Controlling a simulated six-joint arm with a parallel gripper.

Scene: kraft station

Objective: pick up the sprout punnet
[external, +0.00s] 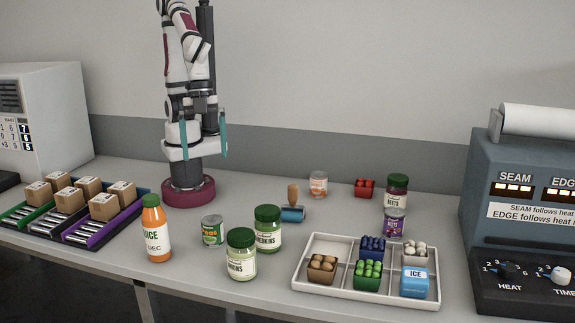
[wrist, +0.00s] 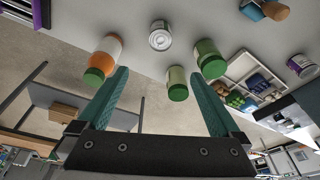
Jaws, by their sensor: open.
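The sprout punnet (external: 368,273) is a green box heaped with round green sprouts. It sits in the front middle compartment of the white divided tray (external: 345,297). In the wrist view the tray (wrist: 232,72) shows small and tilted at the right, with the sprout punnet (wrist: 235,98) among its boxes. My gripper (external: 204,140) has teal fingers and is raised at the back left, above its base and far from the tray. In the wrist view my gripper (wrist: 160,78) is open with its fingers wide apart and nothing held between them.
The tray also holds a brown punnet (external: 321,268), a blue punnet (external: 372,249), a white-topped punnet (external: 414,254) and an ice box (external: 414,282). Two green-lidded jars (external: 241,255), a can (external: 212,231) and a juice bottle (external: 156,229) stand left of it. A heat machine (external: 525,210) stands right.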

